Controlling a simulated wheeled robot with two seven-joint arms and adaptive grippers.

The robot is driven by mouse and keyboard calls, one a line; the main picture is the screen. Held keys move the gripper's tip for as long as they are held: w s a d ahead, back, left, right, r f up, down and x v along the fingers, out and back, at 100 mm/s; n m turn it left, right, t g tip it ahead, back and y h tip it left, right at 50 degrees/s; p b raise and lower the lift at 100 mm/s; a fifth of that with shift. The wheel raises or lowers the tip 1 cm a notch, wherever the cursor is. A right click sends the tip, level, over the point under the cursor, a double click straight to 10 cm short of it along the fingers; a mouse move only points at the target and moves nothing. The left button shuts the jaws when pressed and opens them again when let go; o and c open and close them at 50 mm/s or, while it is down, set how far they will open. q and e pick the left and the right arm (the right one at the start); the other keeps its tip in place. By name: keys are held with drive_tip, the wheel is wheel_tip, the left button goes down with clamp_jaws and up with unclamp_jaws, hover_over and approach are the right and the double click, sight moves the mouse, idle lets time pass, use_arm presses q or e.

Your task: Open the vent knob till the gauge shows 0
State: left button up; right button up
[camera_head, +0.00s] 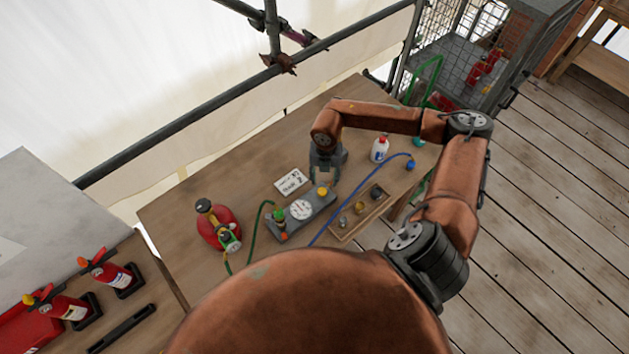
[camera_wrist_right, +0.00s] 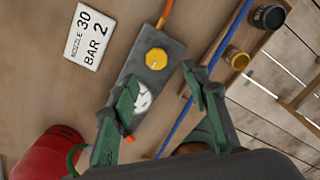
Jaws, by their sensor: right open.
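The vent knob (camera_head: 322,191) is a round yellow knob on a grey block (camera_head: 277,226) on the wooden table. It also shows in the right wrist view (camera_wrist_right: 155,60), with a mark on its top. The white round gauge (camera_head: 301,209) sits next to it on the same block. In the right wrist view the gauge (camera_wrist_right: 143,98) is partly hidden by a finger, and its reading is too small to tell. My right gripper (camera_head: 327,168) is open and empty above the block, its fingers (camera_wrist_right: 160,78) spread either side of the knob's line, apart from it. My left gripper is not in view.
A white card (camera_head: 290,182) reads "NOZZLE 30 BAR 2". A red tank (camera_head: 222,230) with a green hose stands left of the block. A blue hose (camera_head: 340,199) and a wooden tray (camera_head: 345,236) of small parts lie right. A white bottle (camera_head: 379,150) stands behind.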

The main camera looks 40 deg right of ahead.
sight(322, 191)
drive_tip(key=shift+w+f, duration=0.1)
drive_tip(key=shift+f, duration=0.1)
drive_tip(key=f, duration=0.4)
drive_tip(key=f+p, duration=0.1)
drive_tip(key=shift+w+a+f, duration=0.2)
drive_tip(key=shift+a+f, duration=0.05)
drive_tip(key=shift+f, duration=0.95)
drive_tip(key=c, duration=1.2)
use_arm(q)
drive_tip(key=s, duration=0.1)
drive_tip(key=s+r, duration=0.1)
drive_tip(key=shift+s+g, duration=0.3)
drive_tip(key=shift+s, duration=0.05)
use_arm(e)
drive_tip(key=shift+o, duration=0.2)
